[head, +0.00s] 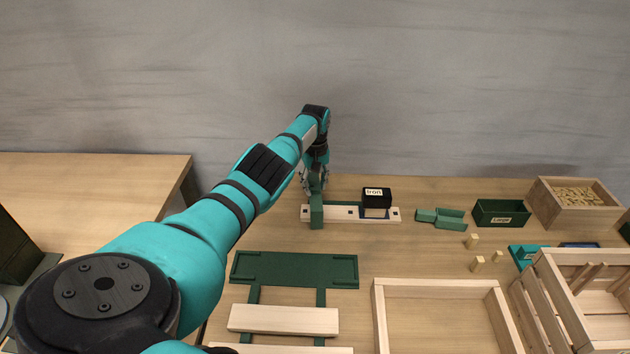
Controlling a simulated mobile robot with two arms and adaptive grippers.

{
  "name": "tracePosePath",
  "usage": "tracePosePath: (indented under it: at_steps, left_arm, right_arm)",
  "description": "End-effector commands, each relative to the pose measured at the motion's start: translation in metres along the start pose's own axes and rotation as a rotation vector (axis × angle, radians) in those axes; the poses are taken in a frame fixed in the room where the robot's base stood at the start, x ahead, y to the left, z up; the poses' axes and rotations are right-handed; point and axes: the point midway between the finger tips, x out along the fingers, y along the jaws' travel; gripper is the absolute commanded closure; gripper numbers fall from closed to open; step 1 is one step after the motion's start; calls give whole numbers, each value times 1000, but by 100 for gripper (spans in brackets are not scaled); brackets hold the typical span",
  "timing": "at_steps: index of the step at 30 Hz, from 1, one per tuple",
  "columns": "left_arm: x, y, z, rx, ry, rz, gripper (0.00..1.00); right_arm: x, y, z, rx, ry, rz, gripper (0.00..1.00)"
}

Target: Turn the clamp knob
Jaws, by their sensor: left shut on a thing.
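The green clamp (316,213) stands at the left end of a pale wooden strip (345,214) with dark square holes. My left gripper (314,190) reaches down over the clamp's top and is shut on the clamp knob. The knob itself is hidden behind the fingers and wrist, so its angle cannot be told. A black block labelled "Iron" (377,195) sits on the strip to the right of the clamp. My right gripper is not in view.
A green jig (295,268) with pale slats lies nearer. An open wooden frame (440,290) and a slatted crate (560,310) stand at the front right. A green bin (500,213) and a wooden box (550,205) are at the back right. A green scoop-like piece (440,218) lies between.

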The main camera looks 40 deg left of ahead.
Motion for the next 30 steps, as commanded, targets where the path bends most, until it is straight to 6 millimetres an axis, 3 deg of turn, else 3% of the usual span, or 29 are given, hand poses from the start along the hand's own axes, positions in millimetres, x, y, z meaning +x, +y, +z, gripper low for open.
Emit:
tracePosePath:
  at_steps: [1,6,17,23,30]
  left_arm:
    - [-1,1,0,1,1,2,65]
    - [-1,1,0,1,1,2,44]
    - [-4,0,-1,1,1,2,44]
    - [-26,0,0,3,4,2,44]
    - [-82,1,-1,1,4,4,44]
  right_arm:
    - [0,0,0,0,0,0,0]
    - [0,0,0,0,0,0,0]
    - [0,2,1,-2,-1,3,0]
    - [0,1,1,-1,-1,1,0]
    - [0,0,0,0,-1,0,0]
